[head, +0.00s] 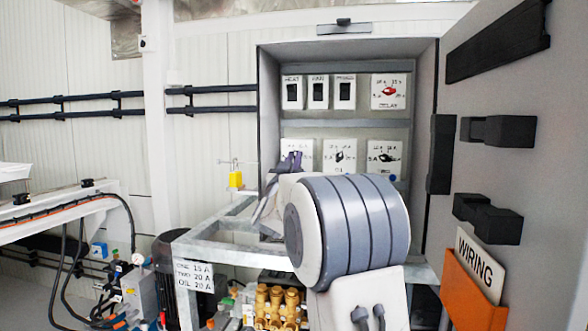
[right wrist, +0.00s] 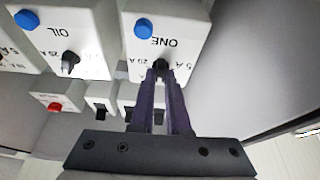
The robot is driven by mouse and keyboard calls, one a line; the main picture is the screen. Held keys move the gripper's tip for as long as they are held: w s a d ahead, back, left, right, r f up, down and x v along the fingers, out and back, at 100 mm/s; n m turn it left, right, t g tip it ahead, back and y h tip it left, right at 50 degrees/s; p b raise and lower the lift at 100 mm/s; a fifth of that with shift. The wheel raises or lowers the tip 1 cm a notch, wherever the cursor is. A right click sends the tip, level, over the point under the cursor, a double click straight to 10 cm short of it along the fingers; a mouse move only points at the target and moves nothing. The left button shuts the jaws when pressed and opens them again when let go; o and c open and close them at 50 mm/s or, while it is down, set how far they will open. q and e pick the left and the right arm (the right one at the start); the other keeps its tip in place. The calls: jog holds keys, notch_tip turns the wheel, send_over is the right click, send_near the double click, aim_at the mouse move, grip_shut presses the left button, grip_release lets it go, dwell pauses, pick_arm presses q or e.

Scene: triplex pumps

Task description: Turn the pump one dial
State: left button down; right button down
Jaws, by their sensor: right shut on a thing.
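The pump one dial (right wrist: 160,65) is a small black knob on a white box marked ONE (right wrist: 172,30), which the right wrist view shows upside down. The box's scale reads about 20 A on one side and 5 A on the other. My right gripper (right wrist: 163,80) has its purple fingers closed on the knob, and they hide most of it, so I cannot tell where it points. In the head view the box is the leftmost of the lower row, partly behind my right gripper (head: 292,161). My left gripper is not in view.
The OIL dial (right wrist: 69,62) is beside it, with another dial (head: 387,157) further right in the head view. Above are several switches and a red DELAY dial (head: 389,91). A sign (head: 194,275) reads ONE 15 A, TWO 20 A, OIL 20 A. The open cabinet door (head: 485,95) stands right.

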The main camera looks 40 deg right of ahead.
jog(key=shift+m+g+h+b, duration=0.35)
jog(key=shift+m+g, duration=0.5)
jog(key=shift+m, duration=0.95)
jog(key=shift+m+g+h+b, duration=0.15)
jog(key=shift+m+g+h, duration=0.55)
jog(key=shift+m, duration=1.1)
jog(key=shift+g, duration=0.35)
jog(key=c, duration=0.9)
grip_release()
jog(key=shift+a, duration=0.1)
jog(key=b+v, duration=0.2)
jog(key=v, duration=0.8)
jog(key=shift+s, duration=0.2)
jog(key=shift+a, duration=0.1)
